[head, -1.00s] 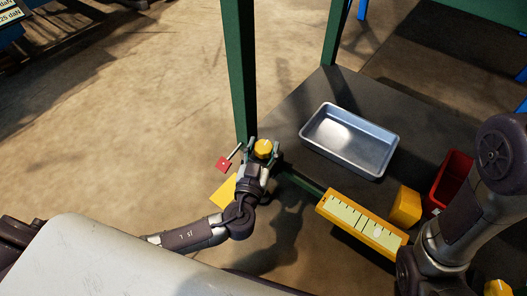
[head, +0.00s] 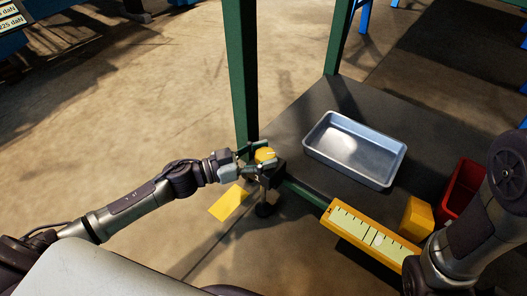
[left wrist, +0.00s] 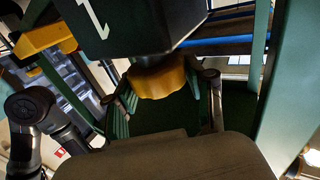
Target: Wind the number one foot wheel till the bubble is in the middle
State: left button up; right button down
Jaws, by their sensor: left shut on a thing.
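The number one foot wheel (head: 265,155) is a yellow knob at the foot of the green post. In the left wrist view the wheel (left wrist: 157,80) sits under a dark block (left wrist: 130,25) marked with a white 1. My left gripper (head: 262,160) comes in from the left and is shut on the wheel, a finger on either side. The level (head: 343,231) is a yellow bar with a pale, marked window, lying along the green rail. A light patch right of the window's middle may be the bubble; I cannot tell exactly. My right gripper is out of view.
A blue-grey metal tray (head: 312,146) lies on the dark platform (head: 290,128). A yellow block (head: 417,218) and a red bin (head: 460,188) stand at the right, near my right arm. A yellow flat piece (head: 229,202) shows below my left arm.

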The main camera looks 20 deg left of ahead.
pick_arm(q)
jog(key=m+g, duration=0.1)
jog(key=m+g+h, duration=0.1)
jog(key=m+g+h+p, duration=0.1)
jog(key=shift+w+a+r+g, duration=0.2)
jog(key=shift+w+g, duration=0.1)
jog(key=shift+g, duration=0.1)
jog(key=g, duration=0.1)
jog(key=m+g+h, duration=0.1)
jog(key=shift+d+f+m+g, duration=0.1)
jog(key=shift+f+m+g, duration=0.05)
jog(key=shift+m+g, duration=0.15)
jog(key=m+g, duration=0.1)
jog(key=g, duration=0.1)
jog(key=m+g+h+b, duration=0.1)
jog(key=g, duration=0.1)
jog(key=shift+f+m+b, duration=0.15)
jog(key=shift+m+b, duration=0.15)
jog(key=shift+d+m+g+b, duration=0.1)
jog(key=shift+m+g+b, duration=1.2)
jog(key=shift+g, duration=0.9)
jog(key=shift+s, duration=0.1)
jog(key=o, duration=1.2)
jog(key=shift+d, duration=0.1)
